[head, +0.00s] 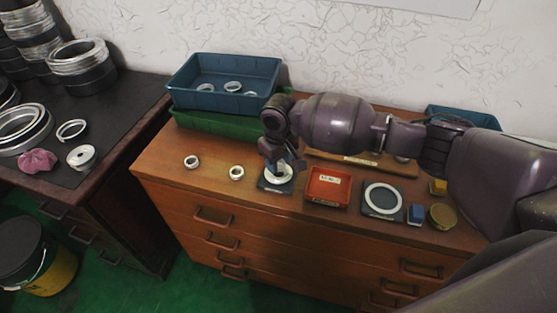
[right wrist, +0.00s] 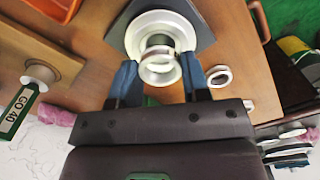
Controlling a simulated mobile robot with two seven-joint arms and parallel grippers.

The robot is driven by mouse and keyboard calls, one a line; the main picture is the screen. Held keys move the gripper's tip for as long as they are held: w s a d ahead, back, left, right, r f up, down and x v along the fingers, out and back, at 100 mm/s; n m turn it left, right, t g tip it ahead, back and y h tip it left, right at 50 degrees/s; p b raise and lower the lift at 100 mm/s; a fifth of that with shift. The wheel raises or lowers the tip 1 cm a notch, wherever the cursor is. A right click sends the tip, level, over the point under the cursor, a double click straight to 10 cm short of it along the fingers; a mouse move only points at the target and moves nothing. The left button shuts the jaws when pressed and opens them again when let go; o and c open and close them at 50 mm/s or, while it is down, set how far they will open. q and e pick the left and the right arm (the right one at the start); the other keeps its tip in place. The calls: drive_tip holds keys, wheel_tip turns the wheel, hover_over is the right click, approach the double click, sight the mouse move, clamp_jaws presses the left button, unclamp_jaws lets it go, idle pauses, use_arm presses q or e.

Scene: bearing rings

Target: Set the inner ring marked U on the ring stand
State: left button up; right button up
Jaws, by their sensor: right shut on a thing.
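My right gripper (head: 284,163) reaches down over the ring stand, a pale round piece (head: 279,179) on a dark square plate. In the right wrist view its two blue-grey fingers (right wrist: 158,72) are shut on a small silver ring (right wrist: 159,52). That ring is over the pale stand (right wrist: 143,22); I cannot tell whether it touches it. No U mark is legible. Two more small rings lie on the cabinet top to the left, one farther (head: 191,161) and one nearer (head: 237,173). My left gripper is not in view.
A red tray (head: 327,187) sits right of the stand, then a white ring on a dark plate (head: 370,208). A blue bin (head: 222,101) with several rings stands at the back left on a green one (head: 214,124). A wooden rack lies behind the arm.

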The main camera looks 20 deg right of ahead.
drive_tip(key=shift+f, duration=0.4)
drive_tip(key=shift+f+b, duration=0.3)
drive_tip(key=shift+f, duration=0.4)
drive_tip(key=o, duration=1)
wheel_tip(320, 180, up, 11)
drive_tip(key=p, duration=0.1)
drive_tip(key=shift+p, duration=0.3)
drive_tip(key=shift+f, duration=0.1)
